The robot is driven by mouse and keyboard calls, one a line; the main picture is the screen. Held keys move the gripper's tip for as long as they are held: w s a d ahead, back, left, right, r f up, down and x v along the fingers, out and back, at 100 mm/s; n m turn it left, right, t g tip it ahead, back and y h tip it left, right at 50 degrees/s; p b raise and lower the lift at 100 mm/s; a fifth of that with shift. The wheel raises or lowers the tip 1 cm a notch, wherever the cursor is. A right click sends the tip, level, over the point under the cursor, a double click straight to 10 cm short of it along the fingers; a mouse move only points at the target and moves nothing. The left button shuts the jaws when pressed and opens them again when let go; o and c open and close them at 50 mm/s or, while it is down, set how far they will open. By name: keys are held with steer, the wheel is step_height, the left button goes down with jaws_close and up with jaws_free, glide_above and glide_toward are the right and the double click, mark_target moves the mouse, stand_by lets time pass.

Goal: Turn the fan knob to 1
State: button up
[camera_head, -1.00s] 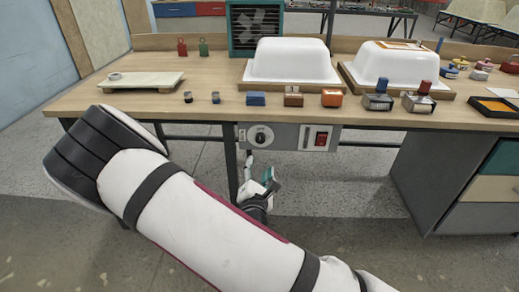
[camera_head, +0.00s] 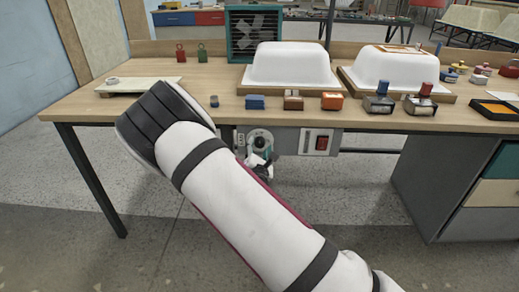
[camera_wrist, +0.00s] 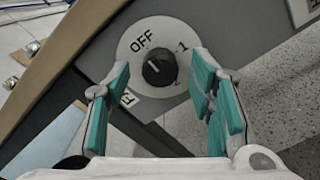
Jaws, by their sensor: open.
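In the head view the knob's plate (camera_head: 259,137) shows on the panel under the table's front edge, partly covered by my gripper. My gripper (camera_wrist: 165,85) has teal finger pads spread wide on either side of the knob, with nothing between them but the view of the dial. I cannot tell whether a pad touches it. The teal fan (camera_head: 254,32) stands at the back of the table.
A red switch (camera_head: 321,143) sits on the panel right of the knob. Two white tub shells (camera_head: 291,64) stand on boards on the wooden table (camera_head: 200,90). Several stamps and blocks (camera_head: 332,101) line its front edge. A grey drawer cabinet (camera_head: 440,180) stands below right.

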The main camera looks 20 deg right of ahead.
steer(key=shift+w+d, duration=0.1)
steer(key=shift+w, duration=0.25)
steer(key=c, duration=1.2)
steer(key=shift+o, duration=0.2)
